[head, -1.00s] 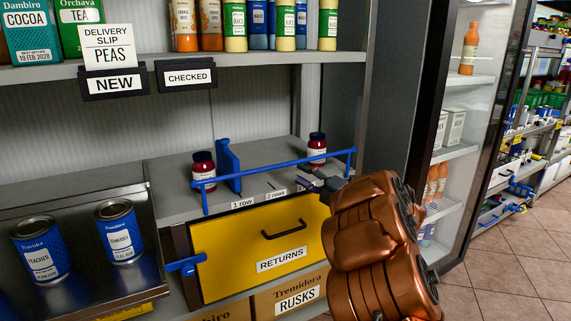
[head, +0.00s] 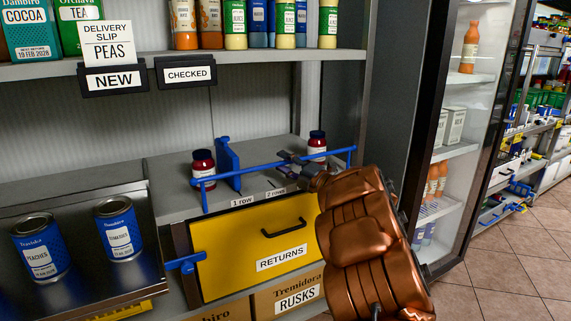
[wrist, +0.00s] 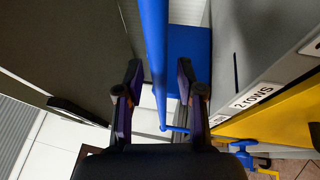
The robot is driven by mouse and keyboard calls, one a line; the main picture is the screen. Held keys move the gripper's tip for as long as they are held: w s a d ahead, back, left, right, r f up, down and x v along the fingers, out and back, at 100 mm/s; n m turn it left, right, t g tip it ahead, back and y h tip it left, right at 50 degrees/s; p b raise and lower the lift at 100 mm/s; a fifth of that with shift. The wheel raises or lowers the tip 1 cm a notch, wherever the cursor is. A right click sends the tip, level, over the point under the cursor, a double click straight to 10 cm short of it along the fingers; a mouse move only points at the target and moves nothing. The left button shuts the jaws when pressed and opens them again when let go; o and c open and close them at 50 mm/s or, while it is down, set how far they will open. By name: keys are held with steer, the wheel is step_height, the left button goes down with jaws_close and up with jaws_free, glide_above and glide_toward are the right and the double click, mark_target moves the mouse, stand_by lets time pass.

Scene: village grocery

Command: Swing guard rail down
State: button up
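The blue guard rail (head: 245,172) runs raised and roughly level across the front of the middle shelf, above its edge. Its left end joins a short blue upright. My gripper (head: 284,163) is at the right half of the rail. In the wrist view, the rail (wrist: 155,40) runs lengthwise between the two fingers of my gripper (wrist: 158,70). The fingers are apart, with a gap on each side of the rail, so it is not gripped.
Two dark red jars (head: 204,171) (head: 317,145) stand behind the rail beside a blue divider (head: 228,164). Below are a yellow RETURNS drawer (head: 240,240) and a blue bracket (head: 186,263). Blue cans (head: 119,230) stand at left. A fridge (head: 462,150) is at right.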

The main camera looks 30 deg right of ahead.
jaws_close()
steer(key=shift+d+f, duration=0.15)
stand_by(0.4)
